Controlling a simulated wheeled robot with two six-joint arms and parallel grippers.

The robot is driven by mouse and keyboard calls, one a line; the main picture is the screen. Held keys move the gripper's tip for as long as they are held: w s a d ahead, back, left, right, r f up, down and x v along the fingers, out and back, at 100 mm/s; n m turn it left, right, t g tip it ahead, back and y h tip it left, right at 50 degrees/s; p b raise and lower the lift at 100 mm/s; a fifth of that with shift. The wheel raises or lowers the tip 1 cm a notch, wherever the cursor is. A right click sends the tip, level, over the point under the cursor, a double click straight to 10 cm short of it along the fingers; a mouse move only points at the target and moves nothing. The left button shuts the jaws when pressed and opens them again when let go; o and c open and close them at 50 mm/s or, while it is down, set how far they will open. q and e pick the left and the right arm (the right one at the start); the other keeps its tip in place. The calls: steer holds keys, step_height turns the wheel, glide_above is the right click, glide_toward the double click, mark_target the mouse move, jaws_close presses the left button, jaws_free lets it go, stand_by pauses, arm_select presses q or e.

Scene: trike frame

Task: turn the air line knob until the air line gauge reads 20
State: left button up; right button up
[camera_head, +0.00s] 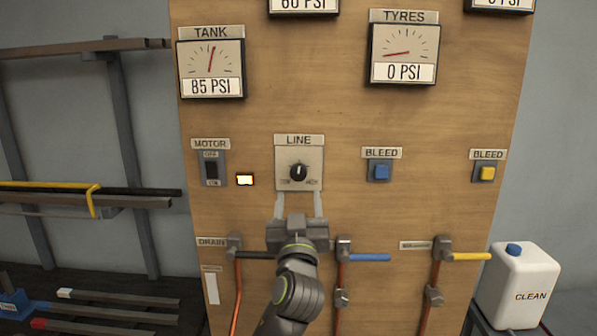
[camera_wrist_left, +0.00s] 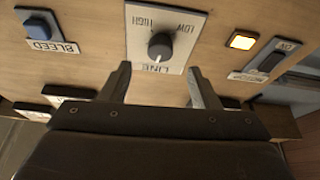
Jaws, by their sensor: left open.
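The air line knob (camera_head: 299,172) is a round black knob with a white pointer mark, on a pale plate (camera_head: 313,155) labelled LINE. The mark points roughly up in the head view. A gauge readout (camera_head: 303,5) above it, cut off by the top edge, appears to read 60 PSI; its dial and label are out of view. My left gripper (camera_head: 299,204) is open and empty just below the knob. In the left wrist view, the knob (camera_wrist_left: 160,46) stands beyond and between the spread fingertips (camera_wrist_left: 158,76), apart from them. My right gripper is out of view.
The TANK gauge (camera_head: 211,69) reads 85 PSI and the TYRES gauge (camera_head: 403,54) 0 PSI. A MOTOR switch (camera_head: 211,169) and lit lamp (camera_head: 245,179) sit left of the knob, a blue BLEED button (camera_head: 380,171) right. Valve levers (camera_head: 369,257) stick out below.

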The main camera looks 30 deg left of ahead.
mark_target(301, 174)
arm_select(q)
steer(key=p+x, duration=0.2)
steer(key=x, duration=0.4)
steer(key=shift+w+a+r, duration=0.1)
steer(key=shift+w+a, duration=0.1)
